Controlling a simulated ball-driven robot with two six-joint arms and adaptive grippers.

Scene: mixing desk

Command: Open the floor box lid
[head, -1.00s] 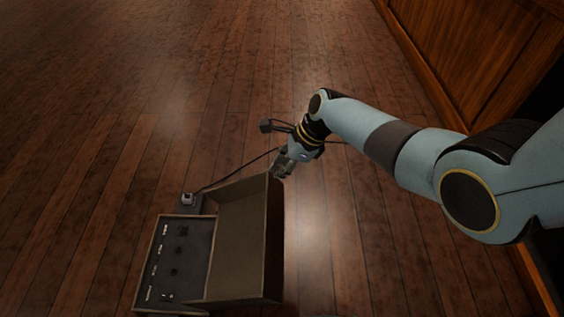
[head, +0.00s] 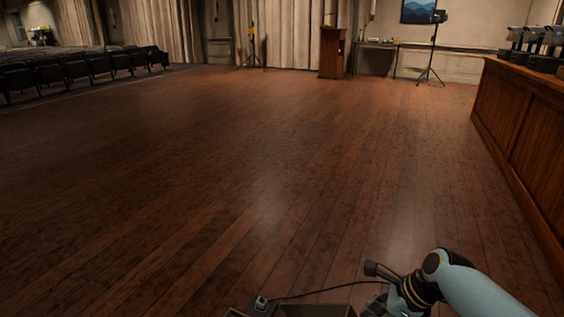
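Only the far edge of the floor box (head: 236,313) shows, at the bottom of the head view. The top of its brownish lid (head: 318,311) also shows there, to the right of the box corner. The rest of the box and lid is cut off, so the lid's angle cannot be read now. My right gripper (head: 374,307) is at the bottom edge, close to the right side of the lid. Its fingers are partly cut off; I cannot tell whether they are open or touch the lid. My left gripper is out of view.
A small plug (head: 261,303) with a dark cable sits at the box's far edge. A wooden counter (head: 525,135) runs along the right. The wooden floor ahead is clear. Seats (head: 75,72), a lectern (head: 332,52) and a light stand (head: 431,55) are far off.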

